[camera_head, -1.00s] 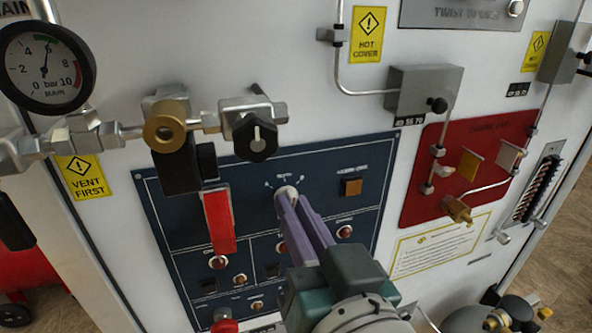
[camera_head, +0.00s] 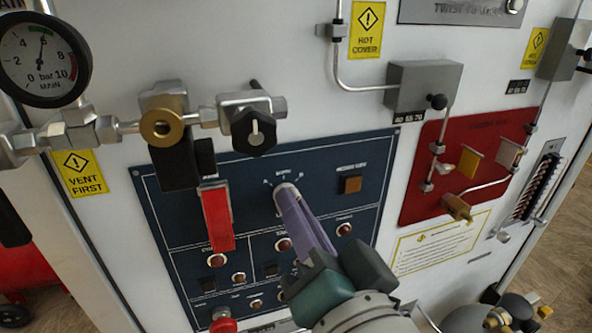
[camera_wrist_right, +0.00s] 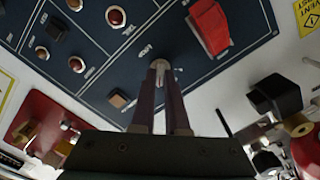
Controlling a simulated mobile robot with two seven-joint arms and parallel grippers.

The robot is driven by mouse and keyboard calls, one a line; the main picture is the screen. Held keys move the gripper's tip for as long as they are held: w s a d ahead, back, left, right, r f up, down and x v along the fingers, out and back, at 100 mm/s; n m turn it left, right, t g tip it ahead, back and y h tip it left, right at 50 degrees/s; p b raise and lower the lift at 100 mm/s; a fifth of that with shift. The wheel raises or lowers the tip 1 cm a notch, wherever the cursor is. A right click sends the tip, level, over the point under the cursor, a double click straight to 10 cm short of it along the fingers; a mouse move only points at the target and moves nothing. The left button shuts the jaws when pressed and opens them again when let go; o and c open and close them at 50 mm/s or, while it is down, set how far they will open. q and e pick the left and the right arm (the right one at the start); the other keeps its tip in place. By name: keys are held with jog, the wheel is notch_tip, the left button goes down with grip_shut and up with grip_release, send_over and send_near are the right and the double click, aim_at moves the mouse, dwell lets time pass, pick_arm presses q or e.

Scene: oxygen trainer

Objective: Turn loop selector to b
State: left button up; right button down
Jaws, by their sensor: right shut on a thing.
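The loop selector (camera_head: 287,190) is a small pale knob on the dark blue panel (camera_head: 160,209), with small white marks around its top. My right gripper (camera_head: 289,197) has its purple fingers shut on this knob and hides most of it. In the right wrist view the two fingers (camera_wrist_right: 160,72) reach up to the panel and hold the pale knob (camera_wrist_right: 160,64) between their tips. The knob's pointer and its exact setting are hidden by the fingers. My left gripper is not in view.
A red switch cover (camera_head: 218,219) sits left of the knob, and an orange square button (camera_head: 351,184) sits right. Above are a black valve knob (camera_head: 254,132) and a brass fitting (camera_head: 162,127). Several lamps and switches lie below.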

dwell(0.3)
jog(key=c, duration=0.9)
grip_release()
jog(key=v, duration=1)
